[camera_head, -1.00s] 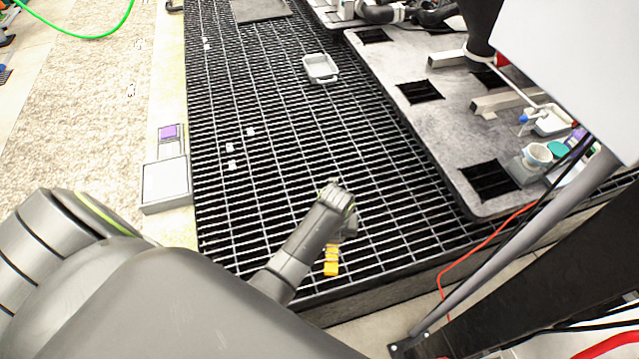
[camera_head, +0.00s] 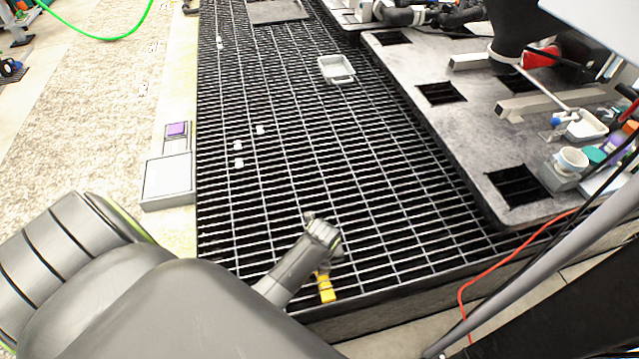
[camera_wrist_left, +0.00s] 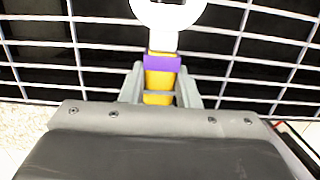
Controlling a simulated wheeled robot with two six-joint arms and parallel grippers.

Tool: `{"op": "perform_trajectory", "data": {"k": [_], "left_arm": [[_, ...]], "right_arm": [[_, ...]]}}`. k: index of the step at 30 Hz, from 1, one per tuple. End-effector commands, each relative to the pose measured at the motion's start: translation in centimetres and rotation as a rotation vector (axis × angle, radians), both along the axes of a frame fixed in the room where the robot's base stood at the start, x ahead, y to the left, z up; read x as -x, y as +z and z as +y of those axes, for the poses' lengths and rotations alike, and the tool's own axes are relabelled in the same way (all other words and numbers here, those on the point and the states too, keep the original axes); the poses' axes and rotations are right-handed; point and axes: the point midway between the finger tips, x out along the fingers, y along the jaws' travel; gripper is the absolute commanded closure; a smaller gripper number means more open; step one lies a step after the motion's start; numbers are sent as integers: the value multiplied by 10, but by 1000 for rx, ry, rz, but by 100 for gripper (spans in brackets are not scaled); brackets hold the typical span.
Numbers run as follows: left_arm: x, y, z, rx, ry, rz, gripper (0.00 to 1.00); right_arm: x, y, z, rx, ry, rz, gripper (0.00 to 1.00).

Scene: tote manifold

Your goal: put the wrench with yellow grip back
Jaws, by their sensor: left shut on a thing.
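The wrench (camera_head: 326,289) shows its yellow grip below my left gripper (camera_head: 322,262) in the head view, over the front part of the black grating. In the left wrist view my left gripper (camera_wrist_left: 160,92) is shut on the yellow grip of the wrench (camera_wrist_left: 161,64). A purple band and a white round head show beyond the fingers there, and the head is cut off by the top edge. My left arm hides part of the wrench in the head view. My right gripper is not in view.
Black grating (camera_head: 290,190) lies below my arm. A grey tray (camera_head: 337,69) and several small white pieces lie on it. A grey slab (camera_head: 440,70) with square holes and a white cup (camera_head: 571,160) are at the right. A scale-like box (camera_head: 167,180) is at the left.

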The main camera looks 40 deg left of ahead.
Motion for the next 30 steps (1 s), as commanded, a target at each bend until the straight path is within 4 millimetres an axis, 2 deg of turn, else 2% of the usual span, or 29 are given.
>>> {"op": "perform_trajectory", "data": {"k": [7, 20, 21, 25, 30], "left_arm": [[0, -33, 0, -1, -1, 1, 99], [0, -39, 0, 0, -1, -1, 99], [0, -39, 0, 0, -1, -1, 67], [0, -38, 0, -1, -1, -1, 50], [0, -38, 0, -1, -1, -1, 49]], "right_arm": [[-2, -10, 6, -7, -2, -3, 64], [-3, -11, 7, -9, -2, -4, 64], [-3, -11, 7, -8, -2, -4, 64], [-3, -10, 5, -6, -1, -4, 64], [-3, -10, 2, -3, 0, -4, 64]]}}
